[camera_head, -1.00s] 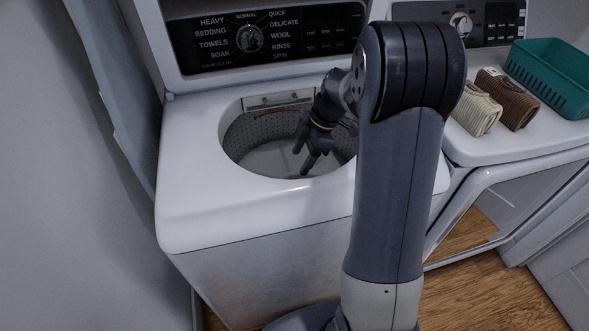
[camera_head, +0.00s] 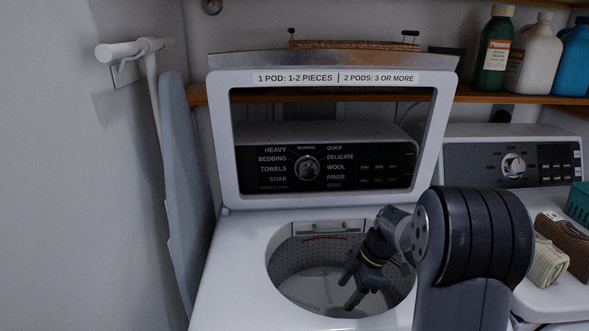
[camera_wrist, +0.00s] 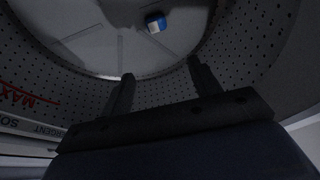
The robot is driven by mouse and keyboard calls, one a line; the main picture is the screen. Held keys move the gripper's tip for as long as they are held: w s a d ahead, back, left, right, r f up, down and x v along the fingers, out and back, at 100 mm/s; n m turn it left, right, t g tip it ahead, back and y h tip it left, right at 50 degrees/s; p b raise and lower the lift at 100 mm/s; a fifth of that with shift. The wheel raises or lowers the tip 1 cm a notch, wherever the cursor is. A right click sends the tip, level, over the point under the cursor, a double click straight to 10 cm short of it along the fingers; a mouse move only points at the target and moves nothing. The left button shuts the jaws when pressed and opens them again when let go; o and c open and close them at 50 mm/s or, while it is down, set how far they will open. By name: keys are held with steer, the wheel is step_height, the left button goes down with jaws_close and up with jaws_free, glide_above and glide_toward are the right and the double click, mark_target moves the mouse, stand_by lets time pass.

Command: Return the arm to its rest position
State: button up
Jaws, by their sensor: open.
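My gripper (camera_head: 351,287) hangs over the round opening of the top-load washer (camera_head: 235,270), its fingers pointing down into the drum (camera_head: 300,258). In the wrist view my gripper (camera_wrist: 160,82) is open, with its two fingers apart and nothing between them. A small blue and white piece (camera_wrist: 155,22) lies on the drum floor beyond the fingertips. It does not show in the head view. The arm's upper part blocks the right front of the washer in the head view.
The washer lid (camera_head: 222,140) stands raised behind the opening. A dryer (camera_head: 560,300) on the right holds a beige rolled cloth (camera_head: 548,262), a brown one (camera_head: 563,243) and a green basket (camera_head: 578,203). An ironing board (camera_head: 185,180) leans at left. Bottles (camera_head: 495,52) stand on a shelf.

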steer(key=x, duration=0.5)
steer(key=b+x, duration=0.1)
steer(key=x, duration=0.3)
steer(key=shift+f, duration=0.45)
steer(key=shift+d+f+b, duration=0.1)
steer(key=shift+b, duration=0.4)
steer(key=shift+r+p, duration=0.25)
steer(key=shift+p, duration=0.05)
